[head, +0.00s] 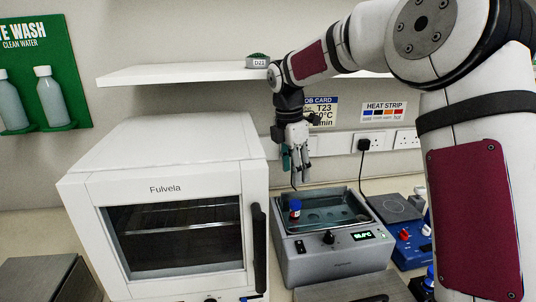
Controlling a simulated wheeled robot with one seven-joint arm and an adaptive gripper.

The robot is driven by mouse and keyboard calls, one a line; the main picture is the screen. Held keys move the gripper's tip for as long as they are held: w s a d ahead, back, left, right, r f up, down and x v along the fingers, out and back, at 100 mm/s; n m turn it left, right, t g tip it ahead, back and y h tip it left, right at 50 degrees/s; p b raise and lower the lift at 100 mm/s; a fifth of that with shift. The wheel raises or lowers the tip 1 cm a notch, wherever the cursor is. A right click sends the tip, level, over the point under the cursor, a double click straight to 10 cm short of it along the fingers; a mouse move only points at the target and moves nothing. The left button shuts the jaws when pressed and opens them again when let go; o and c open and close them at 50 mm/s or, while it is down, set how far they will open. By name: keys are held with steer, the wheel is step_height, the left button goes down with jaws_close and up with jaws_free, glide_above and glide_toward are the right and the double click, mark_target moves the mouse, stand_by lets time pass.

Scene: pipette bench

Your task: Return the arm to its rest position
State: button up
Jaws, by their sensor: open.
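My arm reaches in from the right and bends down over the bench. My gripper (296,168) hangs with its fingers pointing down, above the back left part of the grey water bath (345,264). It is open, and nothing shows between its fingers.
A white Fulvela oven (165,160) stands left of the bath. A white shelf (180,74) holding a small item labelled D21 (258,61) is close to my arm. A blue device (412,243) stands right of the bath. Wall sockets (370,141) are behind.

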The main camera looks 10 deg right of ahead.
steer(key=s+r+m+t, duration=0.1)
steer(key=s+r+m, duration=0.4)
steer(key=s+r, duration=0.3)
steer(key=s+d+f+m+t+y, duration=0.1)
steer(key=s+m+t, duration=0.3)
steer(key=s+m, duration=1.2)
steer(key=s, duration=1)
steer(key=shift+d+f+m, duration=0.25)
steer(key=shift+f+m, duration=0.05)
steer(key=shift+f, duration=0.1)
